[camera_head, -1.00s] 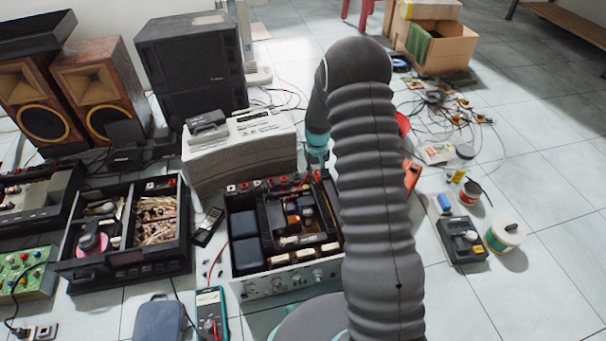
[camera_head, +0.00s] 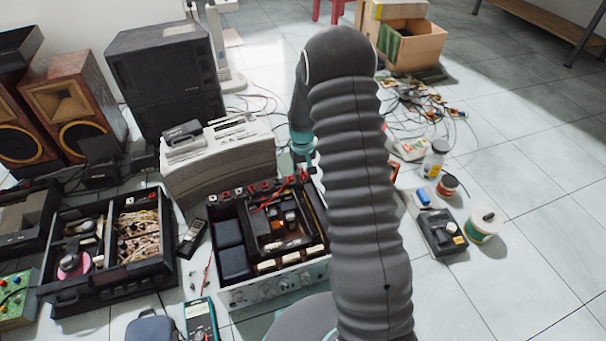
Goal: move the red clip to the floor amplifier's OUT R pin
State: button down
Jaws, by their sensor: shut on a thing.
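The floor amplifier (camera_head: 275,289) is an open-topped unit with a silver front panel, left of my arm. A row of red and pale terminals (camera_head: 264,186) runs along its back edge. The pin labels are too small to read, so I cannot tell which is OUT R. A red lead (camera_head: 270,199) lies over the amplifier's back part. My gripper (camera_head: 307,168) is below the teal wrist, close to the amplifier's back right corner, partly hidden and small. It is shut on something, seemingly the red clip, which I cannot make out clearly.
A pale ridged device (camera_head: 220,172) stands right behind the amplifier. An open black unit (camera_head: 105,290) is to its left, a teal multimeter (camera_head: 201,320) in front. A black charger-like box (camera_head: 438,232), jars and loose cables lie right of my arm.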

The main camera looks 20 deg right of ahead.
aim_at(302, 173)
jog(key=shift+r+p, duration=1.2)
jog(key=shift+r, duration=1.1)
jog(key=f, duration=0.2)
jog(key=a, duration=0.1)
jog(key=shift+s+f+b, duration=0.25)
jog(key=shift+f+b, duration=0.1)
jog(key=shift+f, duration=0.05)
jog(key=shift+w+a+f+b, duration=0.4)
jog(key=shift+w+f+b, duration=0.25)
jog(key=shift+w+f, duration=1.25)
jog(key=shift+w+a+f+b, duration=0.55)
jog(key=shift+w+f, duration=0.6)
jog(key=shift+f, duration=1.5)
jog(key=shift+w+a+f+b, duration=0.25)
jog(key=shift+w+f+b, duration=0.5)
jog(key=shift+w+f, duration=1.15)
jog(key=shift+s+f, duration=0.35)
jog(key=shift+s, duration=0.05)
jog(key=shift+b, duration=0.4)
